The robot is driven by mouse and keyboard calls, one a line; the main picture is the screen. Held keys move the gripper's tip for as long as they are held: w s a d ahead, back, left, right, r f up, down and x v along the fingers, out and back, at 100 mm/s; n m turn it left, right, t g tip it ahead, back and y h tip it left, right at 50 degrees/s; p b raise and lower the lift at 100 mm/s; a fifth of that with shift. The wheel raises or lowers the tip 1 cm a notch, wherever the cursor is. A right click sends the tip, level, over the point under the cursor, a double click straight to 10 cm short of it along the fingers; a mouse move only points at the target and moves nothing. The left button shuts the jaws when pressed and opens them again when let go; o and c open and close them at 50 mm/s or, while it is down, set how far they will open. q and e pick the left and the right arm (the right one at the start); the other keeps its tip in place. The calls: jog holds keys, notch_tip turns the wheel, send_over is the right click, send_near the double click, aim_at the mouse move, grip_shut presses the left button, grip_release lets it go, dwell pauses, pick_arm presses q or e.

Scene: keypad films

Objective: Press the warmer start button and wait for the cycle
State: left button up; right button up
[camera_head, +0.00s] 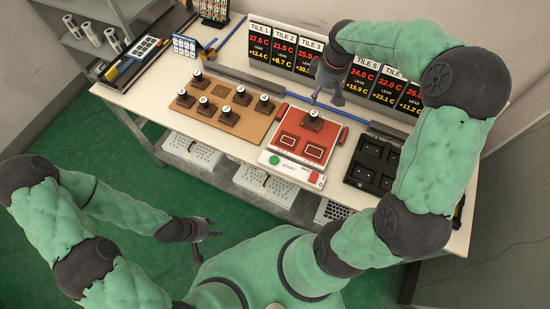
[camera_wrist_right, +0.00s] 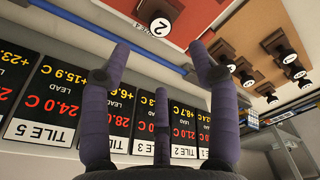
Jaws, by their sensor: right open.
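The warmer is a red plate (camera_head: 290,147) with a white front panel that carries a green button (camera_head: 274,160) labelled START and a red button (camera_head: 314,177). A dark brown block with a white knob marked 2 (camera_head: 311,125) stands on the plate's back part; the block also shows at the top of the right wrist view (camera_wrist_right: 170,12). My right gripper (camera_head: 325,98) is open and empty, just behind and above that block, apart from it; its spread fingers show in the right wrist view (camera_wrist_right: 160,58). My left gripper (camera_head: 208,232) is open and empty, low in front of the table.
A brown board (camera_head: 232,134) with several numbered blocks lies left of the warmer. A black tray (camera_head: 372,165) lies to the right. TILE displays (camera_head: 284,47) with lead and temperature readings line the back. A blue bar (camera_head: 345,115) runs behind the warmer.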

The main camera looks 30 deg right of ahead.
grip_shut()
dwell(1.3)
